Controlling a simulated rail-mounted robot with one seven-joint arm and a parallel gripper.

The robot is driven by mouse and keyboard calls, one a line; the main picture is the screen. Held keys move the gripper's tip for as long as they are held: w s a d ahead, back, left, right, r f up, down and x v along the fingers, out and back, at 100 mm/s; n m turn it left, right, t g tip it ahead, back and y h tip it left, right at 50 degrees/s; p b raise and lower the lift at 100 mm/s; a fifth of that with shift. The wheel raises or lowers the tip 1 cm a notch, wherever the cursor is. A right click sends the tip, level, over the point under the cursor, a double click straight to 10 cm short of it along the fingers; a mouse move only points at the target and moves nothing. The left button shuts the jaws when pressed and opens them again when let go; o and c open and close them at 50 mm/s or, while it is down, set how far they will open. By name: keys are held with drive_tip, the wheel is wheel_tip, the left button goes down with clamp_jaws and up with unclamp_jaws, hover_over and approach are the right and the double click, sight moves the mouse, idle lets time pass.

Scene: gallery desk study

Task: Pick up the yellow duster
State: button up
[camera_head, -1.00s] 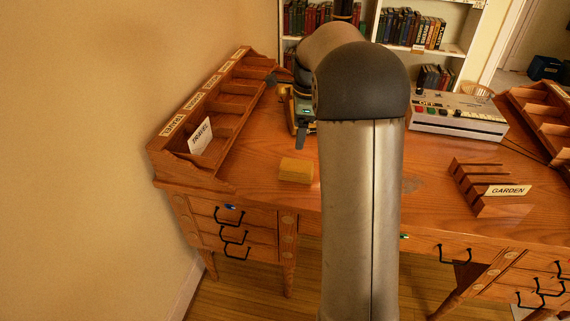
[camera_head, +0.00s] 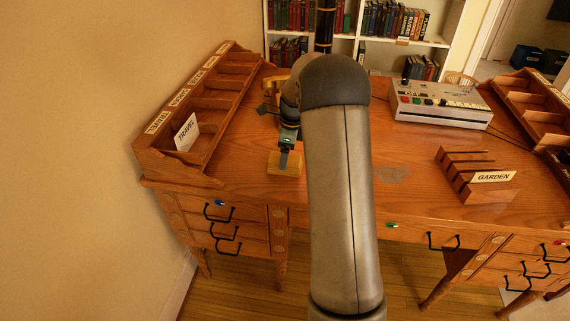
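The yellow duster (camera_head: 273,167) is a small yellow-tan block lying on the wooden desk (camera_head: 235,178), near its front edge and left of the middle. My gripper (camera_head: 284,160) points down at the duster, and a dark finger overlaps it in the picture. I cannot tell whether the finger touches the duster or hangs above it. Only one finger shows clearly, so I cannot see how far the gripper is open. My arm covers the desk just right of the duster.
A wooden sorter (camera_head: 205,112) with a TRAVEL card (camera_head: 186,132) stands left. A grey console (camera_head: 440,105) stands at the back right. A slatted rack (camera_head: 470,178) with a GARDEN card (camera_head: 493,176) sits at the right. The desk between arm and rack is clear.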

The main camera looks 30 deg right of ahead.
drive_tip(key=f, duration=0.4)
drive_tip(key=shift+w+f, duration=0.3)
drive_tip(key=shift+w, duration=0.05)
drive_tip(key=c, duration=1.1)
drive_tip(key=shift+r, duration=0.1)
